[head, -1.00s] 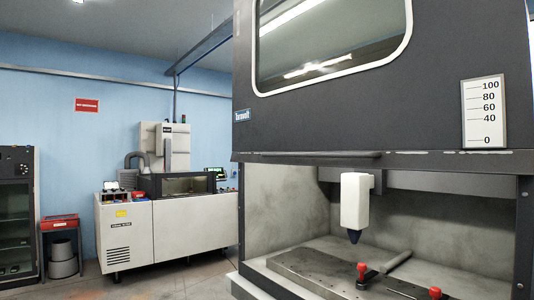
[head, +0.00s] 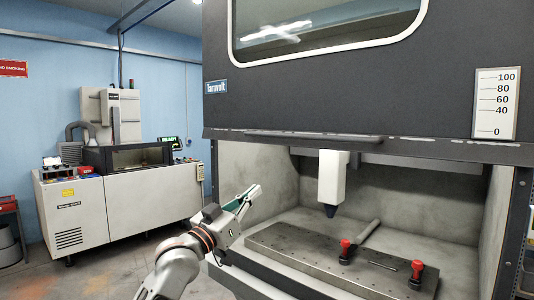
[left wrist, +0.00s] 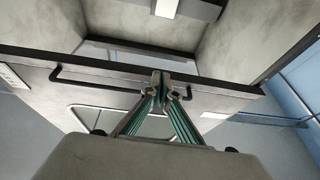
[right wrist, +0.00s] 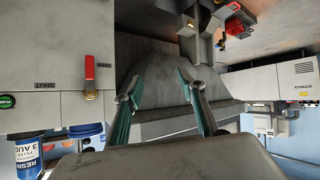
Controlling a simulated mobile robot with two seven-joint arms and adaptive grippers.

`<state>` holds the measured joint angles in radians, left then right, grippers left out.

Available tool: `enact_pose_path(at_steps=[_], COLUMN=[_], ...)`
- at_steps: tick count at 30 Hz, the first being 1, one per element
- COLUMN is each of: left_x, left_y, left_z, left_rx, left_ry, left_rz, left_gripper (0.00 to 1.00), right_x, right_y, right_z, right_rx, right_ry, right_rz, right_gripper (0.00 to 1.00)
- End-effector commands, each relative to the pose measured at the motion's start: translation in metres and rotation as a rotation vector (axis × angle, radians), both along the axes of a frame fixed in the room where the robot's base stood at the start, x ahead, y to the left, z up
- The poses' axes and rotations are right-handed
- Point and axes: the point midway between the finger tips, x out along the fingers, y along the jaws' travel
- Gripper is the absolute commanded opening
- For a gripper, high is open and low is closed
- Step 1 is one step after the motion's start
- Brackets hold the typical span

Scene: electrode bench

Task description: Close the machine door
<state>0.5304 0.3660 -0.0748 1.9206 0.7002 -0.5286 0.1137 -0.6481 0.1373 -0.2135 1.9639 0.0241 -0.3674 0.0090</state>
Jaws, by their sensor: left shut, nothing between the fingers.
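The machine door (head: 330,105) is a dark panel with a window. It is raised, and the chamber below it is open. A dark bar handle (head: 312,136) runs along its lower edge; it also shows in the left wrist view (left wrist: 88,84). My left gripper (head: 254,190) is shut and empty, below and left of the handle in the head view. In the left wrist view its closed tips (left wrist: 160,80) overlap the door's lower edge; I cannot tell whether they touch. My right gripper (right wrist: 155,85) is open and empty, outside the head view.
A white scale (head: 495,103) is on the door's right side. A plate (head: 300,250) with red-knobbed clamps lies in the chamber under a white tool head (head: 331,178). A white machine (head: 125,205) stands at left. A red lever (right wrist: 89,70) shows near the right gripper.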

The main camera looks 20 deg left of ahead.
Motion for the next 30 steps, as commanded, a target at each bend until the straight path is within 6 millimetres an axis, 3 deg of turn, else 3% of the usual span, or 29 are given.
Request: enact_pose_path(at_steps=[1, 3, 7, 14, 27, 30], left_x=[-0.003, -0.009, -0.019, -0.013, 0.05, 0.062], left_y=[0.004, 0.009, 0.013, 0.011, -0.012, -0.016], left_z=[0.044, 0.085, 0.131, 0.156, 0.196, 0.197], left_rx=[-0.01, -0.026, -0.044, -0.052, -0.052, -0.05], left_ry=[-0.048, -0.095, -0.148, -0.168, -0.166, -0.163], left_rz=[-0.009, -0.023, -0.043, -0.051, -0.05, -0.05], left_gripper=[0.0, 0.0, 0.0, 0.0, 0.0, 0.0], right_x=[0.0, 0.0, 0.001, 0.0, -0.007, -0.01], right_y=[0.0, -0.001, -0.002, -0.002, -0.019, -0.022], right_z=[0.005, 0.007, 0.009, 0.012, 0.011, 0.007], right_rx=[-0.001, -0.001, -0.004, -0.006, -0.029, -0.033], right_ry=[-0.001, -0.001, -0.001, 0.001, 0.035, 0.049], right_rz=[0.0, 0.0, 0.001, 0.001, -0.024, -0.029], right_gripper=[0.4, 0.4, 0.4, 0.4, 0.4, 0.4])
